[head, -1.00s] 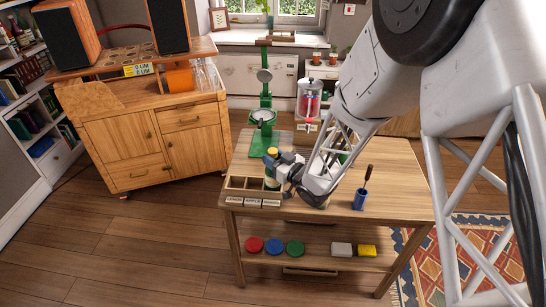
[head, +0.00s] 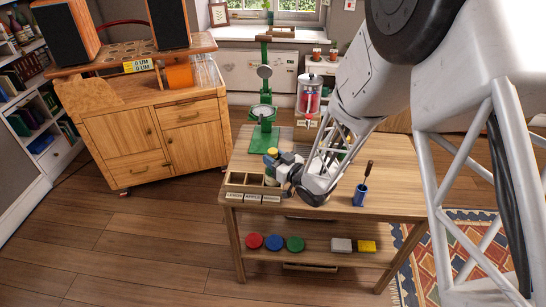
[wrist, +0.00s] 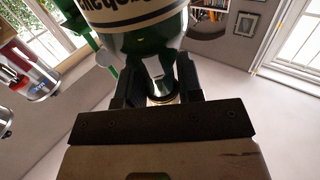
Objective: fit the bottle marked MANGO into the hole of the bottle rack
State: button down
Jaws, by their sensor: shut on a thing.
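A dark green bottle (wrist: 140,45) fills the top of the wrist view. Its pale label is cut off, so I cannot read the whole name. My gripper (wrist: 160,92) is shut on its narrow neck. In the head view, my gripper (head: 280,165) is at the right end of a wooden rack (head: 236,181) with compartments and small name plates, at the table's front left. A yellow top (head: 272,152) shows beside the gripper.
The front right tabletop is clear. Coloured discs (head: 274,243) lie on the lower shelf.

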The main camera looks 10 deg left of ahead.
jog(key=shift+f, duration=0.85)
jog(key=c, duration=0.7)
grip_release()
jog(key=shift+s, duration=0.1)
jog(key=v, duration=0.7)
jog(key=shift+s+d, duration=0.2)
jog(key=shift+d, duration=0.1)
dwell(0.4)
